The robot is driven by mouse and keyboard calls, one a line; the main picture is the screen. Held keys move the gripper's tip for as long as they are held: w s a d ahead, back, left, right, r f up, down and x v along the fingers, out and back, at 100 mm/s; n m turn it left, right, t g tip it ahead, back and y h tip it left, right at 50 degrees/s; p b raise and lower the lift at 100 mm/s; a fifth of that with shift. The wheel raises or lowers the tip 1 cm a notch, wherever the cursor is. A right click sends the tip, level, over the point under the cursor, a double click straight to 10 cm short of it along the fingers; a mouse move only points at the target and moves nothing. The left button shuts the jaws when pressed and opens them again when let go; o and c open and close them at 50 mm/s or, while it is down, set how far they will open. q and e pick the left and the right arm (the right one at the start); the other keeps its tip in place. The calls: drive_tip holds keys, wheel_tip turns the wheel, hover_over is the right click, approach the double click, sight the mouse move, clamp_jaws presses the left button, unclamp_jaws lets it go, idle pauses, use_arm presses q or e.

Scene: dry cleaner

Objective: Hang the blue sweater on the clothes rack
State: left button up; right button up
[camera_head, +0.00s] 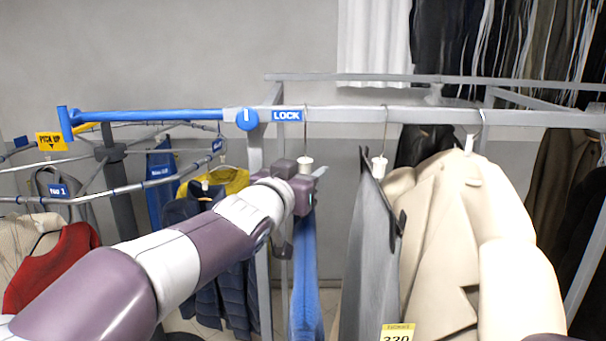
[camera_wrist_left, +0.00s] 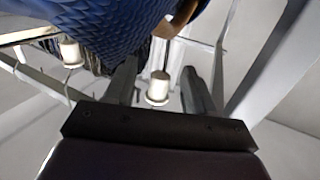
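The blue sweater (camera_head: 305,285) hangs below my left gripper in the head view, mostly seen edge-on. Its hanger has a white neck (camera_head: 305,164) and a thin hook that reaches up to the grey rail of the clothes rack (camera_head: 345,114), right beside the blue LOCK label. My left gripper (camera_head: 312,180) is at the hanger neck, just under the rail. In the left wrist view its two fingers (camera_wrist_left: 160,85) stand apart on either side of a white hanger neck (camera_wrist_left: 158,90), with visible gaps. The blue knit (camera_wrist_left: 120,30) fills the top there. My right gripper is out of view.
A blue bar (camera_head: 150,115) extends left. A round rack with a red garment (camera_head: 55,260) and a navy puffer jacket (camera_head: 205,270) stands at left.

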use_arm(q)
drive_tip(key=b+v, duration=0.1)
drive_tip(key=v, duration=1.1)
drive_tip(key=shift+s, duration=0.25)
drive_tip(key=shift+a, duration=0.1)
drive_tip(key=s+b, duration=1.6)
drive_tip(key=b, duration=0.2)
drive_tip(key=shift+b, duration=0.3)
